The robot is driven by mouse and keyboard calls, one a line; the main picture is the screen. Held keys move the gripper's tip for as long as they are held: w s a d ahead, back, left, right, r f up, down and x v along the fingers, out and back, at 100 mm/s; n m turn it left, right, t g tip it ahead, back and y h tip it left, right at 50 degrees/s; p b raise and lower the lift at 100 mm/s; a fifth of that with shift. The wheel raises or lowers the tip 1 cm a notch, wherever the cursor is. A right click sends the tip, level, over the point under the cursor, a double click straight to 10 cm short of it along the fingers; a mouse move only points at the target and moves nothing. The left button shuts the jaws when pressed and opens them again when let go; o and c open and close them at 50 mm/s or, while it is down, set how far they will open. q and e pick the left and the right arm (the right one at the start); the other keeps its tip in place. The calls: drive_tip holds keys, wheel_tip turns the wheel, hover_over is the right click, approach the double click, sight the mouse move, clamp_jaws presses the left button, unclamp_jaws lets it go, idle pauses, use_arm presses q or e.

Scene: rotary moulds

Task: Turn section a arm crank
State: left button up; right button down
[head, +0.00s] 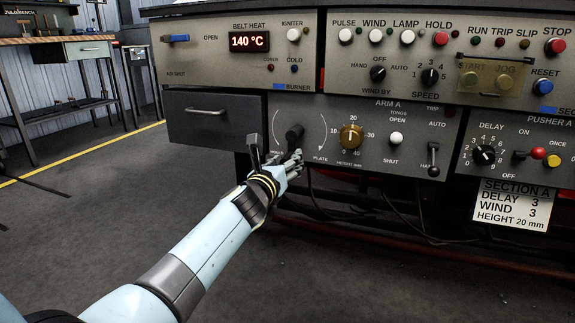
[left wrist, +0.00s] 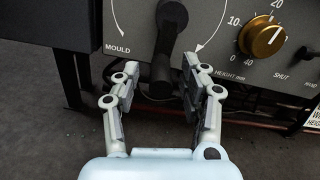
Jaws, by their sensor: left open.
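The section A arm crank (head: 294,134) is a black crank on the grey ARM A panel (head: 365,165), with a curved scale around it. In the left wrist view the crank (left wrist: 168,45) hangs down from its hub, its lower end pointing at my gripper. My left gripper (head: 276,156) is at the panel's lower left, just below the crank. It is open in the left wrist view (left wrist: 160,72), with one finger on each side of the crank's lower part. I cannot tell whether either finger touches it. My right gripper is not in view.
A brass height knob (head: 351,137) sits right of the crank, then a white tongs button (head: 396,138) and a small lever (head: 433,160). A drawer (head: 216,120) is to the left. Cables hang below the panel. A section A card (head: 511,205) hangs at right. The floor in front is clear.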

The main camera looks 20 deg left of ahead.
use_arm(q)
drive_tip(key=shift+w, duration=0.55)
clamp_jaws()
